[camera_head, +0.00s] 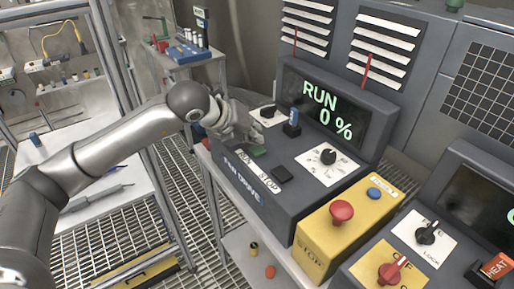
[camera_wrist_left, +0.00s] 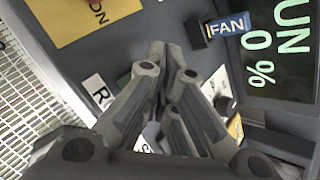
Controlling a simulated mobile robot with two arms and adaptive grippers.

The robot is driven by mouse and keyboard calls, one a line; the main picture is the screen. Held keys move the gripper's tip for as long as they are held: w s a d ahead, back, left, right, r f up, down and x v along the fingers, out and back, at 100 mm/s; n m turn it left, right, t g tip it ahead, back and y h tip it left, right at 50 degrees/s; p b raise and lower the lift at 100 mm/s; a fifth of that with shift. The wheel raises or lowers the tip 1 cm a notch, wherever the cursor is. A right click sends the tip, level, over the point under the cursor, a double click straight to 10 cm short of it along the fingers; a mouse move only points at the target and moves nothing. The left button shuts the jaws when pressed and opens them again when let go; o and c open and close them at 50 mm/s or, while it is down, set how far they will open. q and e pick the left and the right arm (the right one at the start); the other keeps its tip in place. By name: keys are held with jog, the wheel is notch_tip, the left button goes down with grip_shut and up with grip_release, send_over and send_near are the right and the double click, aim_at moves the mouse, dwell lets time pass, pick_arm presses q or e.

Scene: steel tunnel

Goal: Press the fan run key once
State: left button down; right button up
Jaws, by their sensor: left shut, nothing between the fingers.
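The fan drive console (camera_head: 300,190) has a screen (camera_head: 322,112) that reads RUN and 0 %. The green run key (camera_head: 257,151) sits on its sloped panel, beside the black stop key (camera_head: 283,173). My left gripper (camera_head: 250,133) is shut and empty, with its fingertips close over the panel beside the green key. My right gripper is not in view.
On the same console are a white-plated knob (camera_head: 327,157), a blue-tagged FAN switch (camera_head: 292,125) and another knob (camera_head: 267,113). A yellow box with a red stop button (camera_head: 341,211) stands to the right. A second console (camera_head: 440,215) is farther right.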

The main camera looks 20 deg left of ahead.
aim_at(255, 147)
pick_arm(q)
jog(key=shift+r, duration=0.15)
jog(key=shift+r+p, duration=1.05)
jog(key=shift+r, duration=1.35)
jog(key=shift+d, duration=0.1)
